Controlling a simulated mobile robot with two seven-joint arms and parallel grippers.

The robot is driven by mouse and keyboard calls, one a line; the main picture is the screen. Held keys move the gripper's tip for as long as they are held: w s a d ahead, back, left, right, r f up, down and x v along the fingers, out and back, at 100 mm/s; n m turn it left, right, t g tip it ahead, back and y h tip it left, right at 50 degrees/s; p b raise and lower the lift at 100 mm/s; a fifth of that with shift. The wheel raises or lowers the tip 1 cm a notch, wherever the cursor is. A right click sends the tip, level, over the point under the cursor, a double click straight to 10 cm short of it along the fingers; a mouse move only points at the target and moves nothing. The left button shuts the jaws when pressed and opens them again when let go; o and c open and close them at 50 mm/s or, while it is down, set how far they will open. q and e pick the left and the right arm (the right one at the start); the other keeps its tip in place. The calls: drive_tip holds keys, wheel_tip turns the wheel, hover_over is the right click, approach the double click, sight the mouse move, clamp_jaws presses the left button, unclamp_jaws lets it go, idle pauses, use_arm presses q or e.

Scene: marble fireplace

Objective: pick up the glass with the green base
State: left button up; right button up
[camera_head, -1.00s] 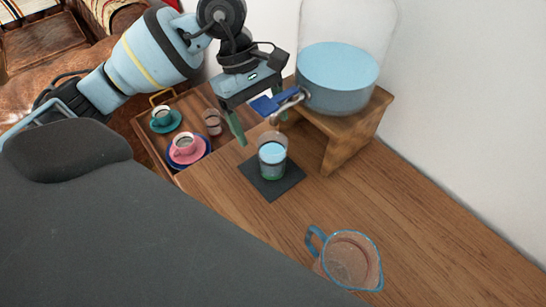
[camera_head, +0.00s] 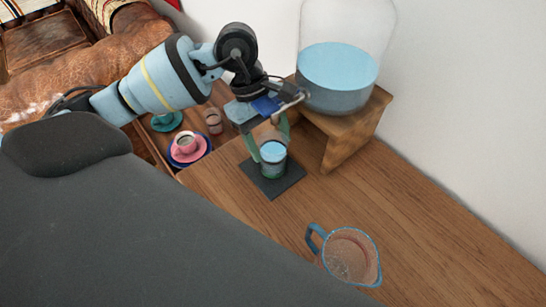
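The glass (camera_head: 273,166) with the green base stands upright on a dark square mat (camera_head: 285,185) and holds blue liquid. My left gripper (camera_head: 267,144) is lowered over it from behind. Its green fingers are apart, one at the glass's left side and the other behind its upper right. I see no clear grip on the glass; contact is hard to judge. My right gripper is not in view.
A water dispenser (camera_head: 338,85) with a blue-handled tap stands on a wooden stand (camera_head: 345,140) just right of my gripper. A blue-rimmed pitcher (camera_head: 350,256) is at front right. A tray at left holds a pink cup (camera_head: 185,143), a teal cup (camera_head: 166,121) and a small glass (camera_head: 213,121).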

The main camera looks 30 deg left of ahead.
use_arm(q)
drive_tip(key=c, duration=1.2)
drive_tip(key=shift+r, duration=0.1)
drive_tip(key=shift+r, duration=0.1)
